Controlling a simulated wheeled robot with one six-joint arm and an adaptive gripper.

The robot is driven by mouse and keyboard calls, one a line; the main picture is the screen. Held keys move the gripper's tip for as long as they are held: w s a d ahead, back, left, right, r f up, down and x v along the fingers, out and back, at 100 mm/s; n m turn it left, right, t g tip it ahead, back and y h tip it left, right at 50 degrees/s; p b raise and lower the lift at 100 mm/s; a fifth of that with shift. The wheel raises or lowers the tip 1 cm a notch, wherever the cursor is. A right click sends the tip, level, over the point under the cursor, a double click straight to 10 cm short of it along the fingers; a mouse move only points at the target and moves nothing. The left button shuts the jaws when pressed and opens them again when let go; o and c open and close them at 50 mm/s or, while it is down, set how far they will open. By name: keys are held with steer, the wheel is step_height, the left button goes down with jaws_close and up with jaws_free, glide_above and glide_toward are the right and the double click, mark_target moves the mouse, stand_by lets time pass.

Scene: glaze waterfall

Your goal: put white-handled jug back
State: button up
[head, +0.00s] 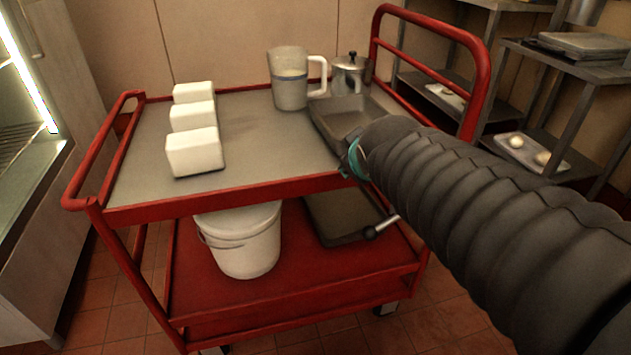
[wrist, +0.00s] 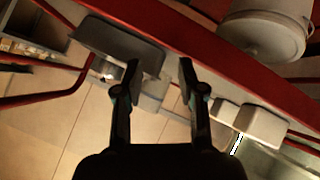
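The white-handled jug (head: 289,82) stands upright at the back of the top shelf of a red trolley (head: 240,188). My gripper (wrist: 158,78) is open in the wrist view, two dark fingers apart with nothing visibly gripped. The jug cannot be made out surely in the wrist view.
A lidded metal pot (head: 350,75) stands right of the jug, close to its handle. A grey tray (head: 318,116) lies in front. Several white blocks (head: 194,152) line the left. A bucket (head: 240,245) sits below. The shelf's middle is clear.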

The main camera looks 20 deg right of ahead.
steer(key=s+a+f+m+g+y, duration=0.1)
steer(key=s+a+f+m+g, duration=0.1)
steer(key=s, duration=0.5)
steer(key=s+a+f+m+g+y, duration=0.1)
steer(key=s+a+f, duration=0.3)
steer(key=s, duration=0.4)
steer(key=shift+f+m+g, duration=0.45)
steer(key=shift+m+g, duration=0.35)
